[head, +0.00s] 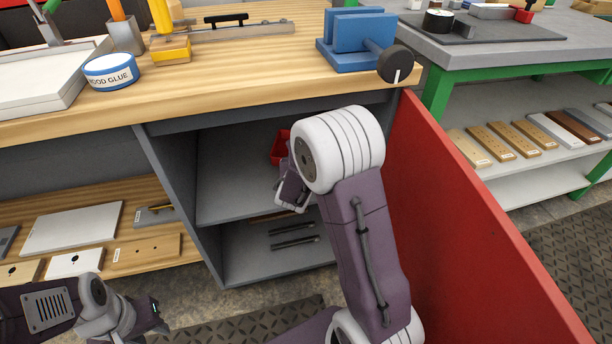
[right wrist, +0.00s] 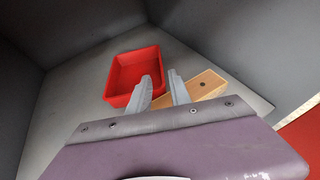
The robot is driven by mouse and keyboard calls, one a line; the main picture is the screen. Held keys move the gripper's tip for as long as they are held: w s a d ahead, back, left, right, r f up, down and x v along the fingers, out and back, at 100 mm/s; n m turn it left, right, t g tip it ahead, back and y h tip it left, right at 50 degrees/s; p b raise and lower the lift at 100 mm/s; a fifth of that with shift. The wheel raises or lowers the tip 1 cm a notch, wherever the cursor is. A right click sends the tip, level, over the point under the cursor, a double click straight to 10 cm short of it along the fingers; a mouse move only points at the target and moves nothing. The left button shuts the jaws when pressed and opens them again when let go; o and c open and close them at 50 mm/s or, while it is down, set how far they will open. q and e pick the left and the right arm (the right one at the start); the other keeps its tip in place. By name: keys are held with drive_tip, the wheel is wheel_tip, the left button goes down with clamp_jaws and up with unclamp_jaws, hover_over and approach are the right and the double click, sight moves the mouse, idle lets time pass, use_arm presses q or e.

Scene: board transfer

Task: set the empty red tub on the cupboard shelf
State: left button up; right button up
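The red tub (right wrist: 133,75) looks empty and sits upright on the grey cupboard shelf (right wrist: 75,110) in the right wrist view. In the head view only part of the tub (head: 278,150) shows inside the cupboard, behind my right arm. My right gripper (right wrist: 160,84) is inside the cupboard at the tub's right side. Its fingers are apart, with a clear gap; one overlaps the tub's right edge in the picture, and contact cannot be told. My left gripper (head: 155,320) is low at the left in the head view; its fingers are not clear.
The red cupboard door (head: 460,210) stands open at the right. Dark handles (head: 292,238) lie on the lower level. The workbench top (head: 250,75) is above the cupboard.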

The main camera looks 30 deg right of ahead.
drive_tip(key=s+d+m+g, duration=0.1)
drive_tip(key=s+m, duration=0.1)
drive_tip(key=s+d+f+m+g, duration=0.1)
drive_tip(key=s+m, duration=0.1)
drive_tip(key=s, duration=0.1)
drive_tip(key=s+d+f+m+g+h, duration=0.1)
drive_tip(key=s+m+g, duration=0.1)
drive_tip(key=shift+s+f, duration=0.15)
drive_tip(key=shift+s, duration=0.05)
drive_tip(key=s+a+f+m+g+y, duration=0.25)
drive_tip(key=s+f+m+g, duration=0.2)
drive_tip(key=s+m, duration=0.5)
drive_tip(key=s+a+f+m+y, duration=0.1)
drive_tip(key=s+a+m+y, duration=0.2)
drive_tip(key=a+m, duration=0.4)
drive_tip(key=s+a+m+g+y, duration=0.1)
drive_tip(key=s+a+m+y, duration=0.2)
drive_tip(key=a+m, duration=0.3)
drive_tip(key=shift+s+a+f+m+y, duration=0.35)
drive_tip(key=shift+s+a, duration=0.3)
drive_tip(key=shift+a, duration=0.35)
wheel_tip(320, 180, up, 44)
drive_tip(key=p, duration=4.3)
drive_tip(key=shift+f+p, duration=0.2)
drive_tip(key=shift+p, duration=0.1)
